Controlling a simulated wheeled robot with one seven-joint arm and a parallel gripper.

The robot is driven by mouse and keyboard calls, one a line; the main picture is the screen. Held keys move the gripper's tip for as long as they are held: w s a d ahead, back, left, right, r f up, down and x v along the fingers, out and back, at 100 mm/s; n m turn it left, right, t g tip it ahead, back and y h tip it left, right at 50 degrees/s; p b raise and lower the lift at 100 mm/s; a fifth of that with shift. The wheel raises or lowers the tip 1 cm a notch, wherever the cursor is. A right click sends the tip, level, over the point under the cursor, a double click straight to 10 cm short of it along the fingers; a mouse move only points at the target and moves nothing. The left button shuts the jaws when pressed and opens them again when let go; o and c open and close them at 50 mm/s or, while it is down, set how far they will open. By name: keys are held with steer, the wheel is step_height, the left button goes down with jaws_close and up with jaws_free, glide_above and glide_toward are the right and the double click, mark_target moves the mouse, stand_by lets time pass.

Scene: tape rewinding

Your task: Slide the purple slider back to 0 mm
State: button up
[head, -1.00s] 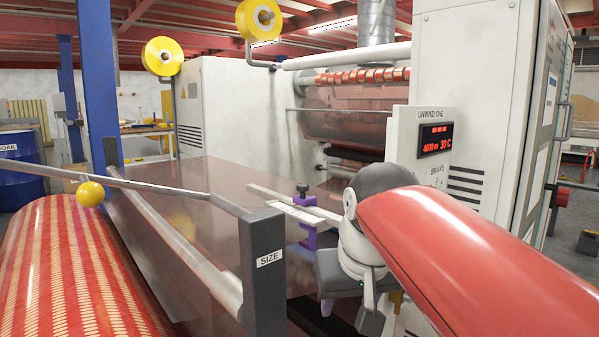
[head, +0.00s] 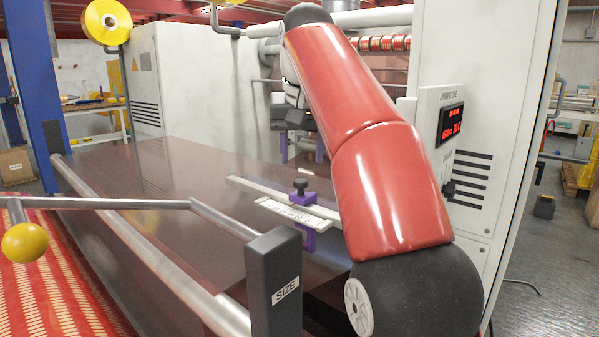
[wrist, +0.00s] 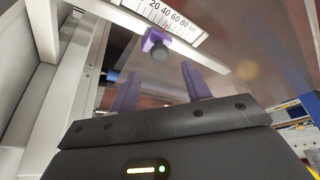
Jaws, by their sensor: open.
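The purple slider (head: 306,200), with a dark knob on top, sits on a pale rail (head: 246,184) with a white scale plate (head: 290,212) above the brown table. My gripper (head: 302,146) is open and empty, beyond the slider in the head view. In the wrist view its two purple fingers (wrist: 160,74) stand apart below the slider, not touching it.
A grey post marked SIZE (head: 273,285) and a metal roller bar (head: 150,245) stand in front. The white control panel (head: 455,150) is at the right. A striped red roll (head: 60,290) lies at the lower left. The brown table (head: 190,200) is clear left of the rail.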

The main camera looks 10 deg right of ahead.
mark_target(301, 181)
steer(key=b+x, duration=0.1)
steer(key=x, duration=0.5)
steer(key=shift+b, duration=0.3)
jaws_close()
